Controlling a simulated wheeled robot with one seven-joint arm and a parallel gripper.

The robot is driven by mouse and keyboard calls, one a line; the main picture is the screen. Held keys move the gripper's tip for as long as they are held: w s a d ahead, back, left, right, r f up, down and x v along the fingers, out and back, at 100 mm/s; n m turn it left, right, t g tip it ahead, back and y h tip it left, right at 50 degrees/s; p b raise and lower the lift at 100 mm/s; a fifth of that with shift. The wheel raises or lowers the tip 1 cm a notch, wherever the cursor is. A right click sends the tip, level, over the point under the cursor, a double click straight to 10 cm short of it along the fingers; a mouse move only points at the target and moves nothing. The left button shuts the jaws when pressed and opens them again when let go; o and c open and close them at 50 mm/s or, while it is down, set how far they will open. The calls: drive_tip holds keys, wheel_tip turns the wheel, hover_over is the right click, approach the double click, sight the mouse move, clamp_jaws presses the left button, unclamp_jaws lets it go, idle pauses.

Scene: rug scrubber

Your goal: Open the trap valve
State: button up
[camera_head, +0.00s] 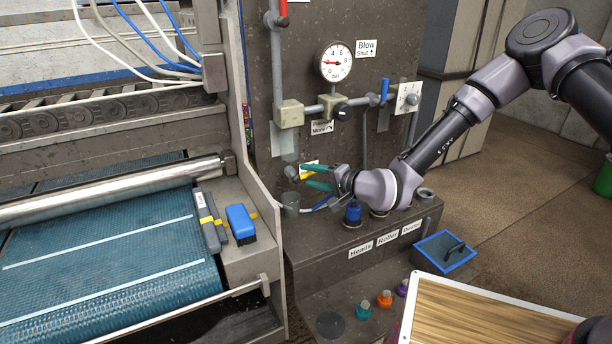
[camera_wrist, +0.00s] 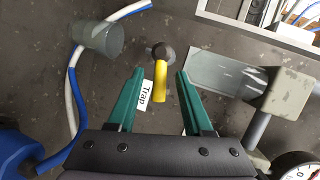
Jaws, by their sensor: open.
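The trap valve is a short yellow lever (camera_wrist: 160,84) on a round grey stub on the dark panel. A white "Trap" label (camera_wrist: 145,95) is beside it in the wrist view. In the head view the yellow lever (camera_head: 308,176) shows partly between the fingers. My gripper (camera_wrist: 160,73) has green fingers and is open, with the lever in the gap between them. In the head view my gripper (camera_head: 305,176) is close to the panel. I see a gap between the lever and each finger; the fingers are not closed on it.
A grey cup-like fitting (camera_head: 290,203) and a blue-and-white hose are close to the gripper. Above it run pipes with a pressure gauge (camera_head: 335,62) and a blue-handled valve (camera_head: 384,92). The blue scrubber bed (camera_head: 110,260) is at left. A blue tray (camera_head: 445,250) is at right.

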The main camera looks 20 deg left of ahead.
drive_tip(key=shift+x, duration=1.15)
clamp_jaws()
